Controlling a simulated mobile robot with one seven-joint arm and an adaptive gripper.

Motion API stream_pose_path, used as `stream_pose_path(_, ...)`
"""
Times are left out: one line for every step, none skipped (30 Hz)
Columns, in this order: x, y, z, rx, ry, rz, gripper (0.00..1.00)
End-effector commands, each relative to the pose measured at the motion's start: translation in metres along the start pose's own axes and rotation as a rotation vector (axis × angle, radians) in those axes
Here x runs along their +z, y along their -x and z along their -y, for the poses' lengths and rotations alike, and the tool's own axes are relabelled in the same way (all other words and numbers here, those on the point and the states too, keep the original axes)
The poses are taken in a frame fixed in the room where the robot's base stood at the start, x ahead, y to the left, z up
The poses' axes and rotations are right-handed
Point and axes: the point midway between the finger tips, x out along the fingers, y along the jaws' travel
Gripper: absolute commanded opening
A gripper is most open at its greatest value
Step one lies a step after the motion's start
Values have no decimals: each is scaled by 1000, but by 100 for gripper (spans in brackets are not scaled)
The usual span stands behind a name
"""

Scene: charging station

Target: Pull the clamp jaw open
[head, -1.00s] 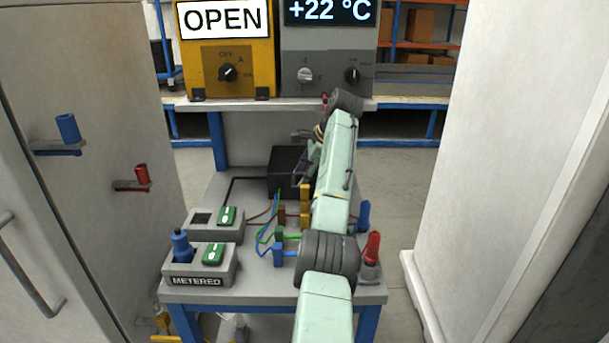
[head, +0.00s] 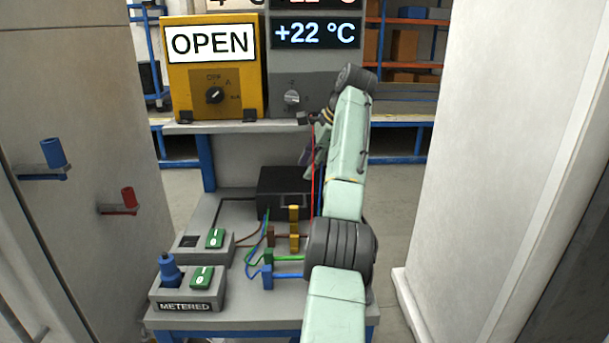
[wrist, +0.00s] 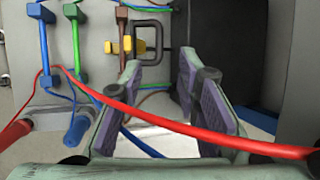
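The clamp is most likely the yellow piece with a dark rectangular loop (wrist: 148,38), seen at top centre in the wrist view. In the head view, two yellow blocks (head: 294,243) stand beside the black box; I cannot tell the jaw's position there. In the head view my gripper (head: 314,148) is largely hidden by my arm, above the bench near the black box.
A red cable (wrist: 140,115) crosses the wrist view in front of my fingers. The black box (head: 284,186), a metered unit (head: 187,307) and coloured leads occupy the bench. Cabinets flank both sides.

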Motion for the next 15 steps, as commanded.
stream_pose_path(0,2,0,1,0,0,30)
stream_pose_path(0,2,0,1,0,0,30)
stream_pose_path(0,2,0,2,0,0,30)
stream_pose_path(0,2,0,2,0,0,30)
stream_pose_path(0,2,0,2,0,0,30)
stream_pose_path(0,2,0,2,0,0,30)
stream_pose_path(0,2,0,1,0,0,30)
stream_pose_path(0,2,0,1,0,0,30)
stream_pose_path(0,2,0,1,0,0,28)
stream_pose_path(0,2,0,1,0,-1,26)
stream_pose_path(0,0,0,0,0,-6,24)
stream_pose_path(0,-3,0,-2,-2,-20,22)
stream_pose_path(0,-8,1,-5,-3,-38,20)
stream_pose_path(-1,-14,2,-9,-6,-62,18)
stream_pose_path(0,-23,3,-19,-10,-105,15)
